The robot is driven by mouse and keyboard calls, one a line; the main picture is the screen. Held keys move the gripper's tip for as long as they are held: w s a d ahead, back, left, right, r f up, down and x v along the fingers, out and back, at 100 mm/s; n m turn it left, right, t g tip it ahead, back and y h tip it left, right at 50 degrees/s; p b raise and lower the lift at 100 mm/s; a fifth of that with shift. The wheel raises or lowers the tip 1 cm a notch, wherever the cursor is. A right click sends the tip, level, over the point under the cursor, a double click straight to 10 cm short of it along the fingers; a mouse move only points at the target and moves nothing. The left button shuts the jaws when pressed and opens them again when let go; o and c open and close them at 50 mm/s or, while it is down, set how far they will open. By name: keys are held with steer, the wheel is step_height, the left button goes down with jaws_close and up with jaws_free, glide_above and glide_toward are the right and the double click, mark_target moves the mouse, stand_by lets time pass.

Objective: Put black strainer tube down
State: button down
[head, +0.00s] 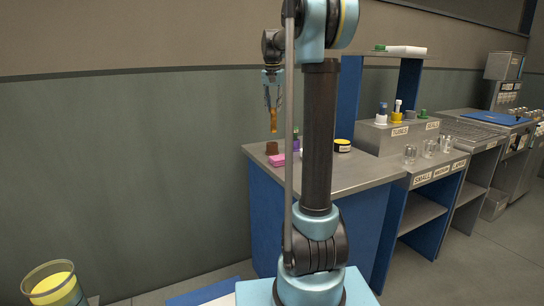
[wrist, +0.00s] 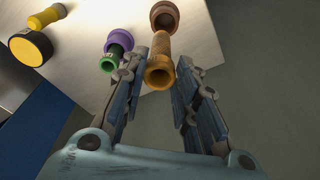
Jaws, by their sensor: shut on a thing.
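My gripper (head: 272,88) is raised above the left end of the metal counter. It is shut on an orange-amber tube (head: 273,121), which hangs upright below the fingers. In the wrist view the fingertips (wrist: 158,66) are either side of this orange tube (wrist: 159,74), whose open round end faces the camera. No tube that is plainly all black shows.
A brown cap-like piece (head: 272,147) stands on the counter (head: 375,172) below the held tube, near a pink block (head: 276,160). A purple and green tube (wrist: 117,50) stands close by.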

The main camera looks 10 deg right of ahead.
mark_target(272, 123)
steer(key=shift+a, duration=0.3)
steer(key=shift+f, duration=0.45)
step_height(272, 123, down, 9)
steer(key=shift+f, duration=0.1)
steer(key=c, duration=1.2)
jaws_free()
steer(key=shift+a, duration=0.1)
steer(key=shift+c, duration=0.2)
step_height(272, 123, up, 12)
steer(key=s, duration=0.2)
steer(key=shift+a, duration=0.25)
